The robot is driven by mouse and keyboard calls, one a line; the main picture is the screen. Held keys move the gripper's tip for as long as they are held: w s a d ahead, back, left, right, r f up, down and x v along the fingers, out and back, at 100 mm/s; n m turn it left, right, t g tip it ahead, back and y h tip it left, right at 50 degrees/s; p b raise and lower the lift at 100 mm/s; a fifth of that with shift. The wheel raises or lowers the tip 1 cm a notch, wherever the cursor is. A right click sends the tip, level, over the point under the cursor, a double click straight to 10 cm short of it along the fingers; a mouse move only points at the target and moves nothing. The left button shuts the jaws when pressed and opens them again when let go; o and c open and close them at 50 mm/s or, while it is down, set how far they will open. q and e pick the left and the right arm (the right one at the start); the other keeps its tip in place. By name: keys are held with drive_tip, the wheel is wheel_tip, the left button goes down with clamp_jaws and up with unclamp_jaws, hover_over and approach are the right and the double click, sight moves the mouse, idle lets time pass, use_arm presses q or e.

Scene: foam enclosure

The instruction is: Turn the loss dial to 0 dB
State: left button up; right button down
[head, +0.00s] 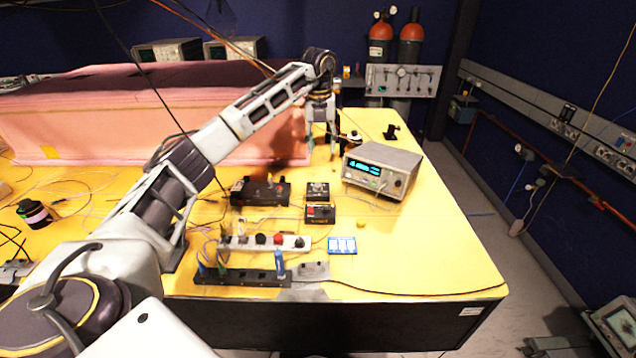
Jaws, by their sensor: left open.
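My left arm reaches in from the lower left across the yellow table (400,230). My left gripper (322,146) points down, open and empty, in front of the right end of the pink foam enclosure. Below it on the table stand two small dark boxes, one with a round dial (318,190) and a nearer one with a red part (320,213). A wider black box with knobs (260,191) is left of them. I cannot tell which of these bears the loss dial, and no dB marks are readable. The gripper is apart from all these boxes. My right gripper is out of view.
A grey instrument with a lit blue display (382,168) stands right of the boxes. Nearer are a white strip with knobs (265,242), a black strip (240,277) and a blue-white card (342,245). The pink foam (80,110) fills the back left. Loose cables cross the left side.

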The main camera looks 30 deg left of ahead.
use_arm(q)
drive_tip(key=shift+s+a+f+m+g, duration=0.15)
drive_tip(key=shift+s+m, duration=0.1)
drive_tip(key=shift+m, duration=1.5)
drive_tip(key=shift+s+d+r+m+g, duration=0.1)
drive_tip(key=shift+s+m, duration=0.15)
drive_tip(key=shift+m, duration=1.45)
drive_tip(key=shift+s+a+f+m+g, duration=0.15)
drive_tip(key=shift+s+m, duration=0.1)
drive_tip(key=shift+m, duration=1.5)
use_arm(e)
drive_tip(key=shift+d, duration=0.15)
use_arm(q)
hover_over(318, 184)
wheel_tip(318, 184, down, 6)
drive_tip(key=shift+f, duration=0.15)
wheel_tip(318, 184, down, 5)
drive_tip(key=shift+f, duration=1.1)
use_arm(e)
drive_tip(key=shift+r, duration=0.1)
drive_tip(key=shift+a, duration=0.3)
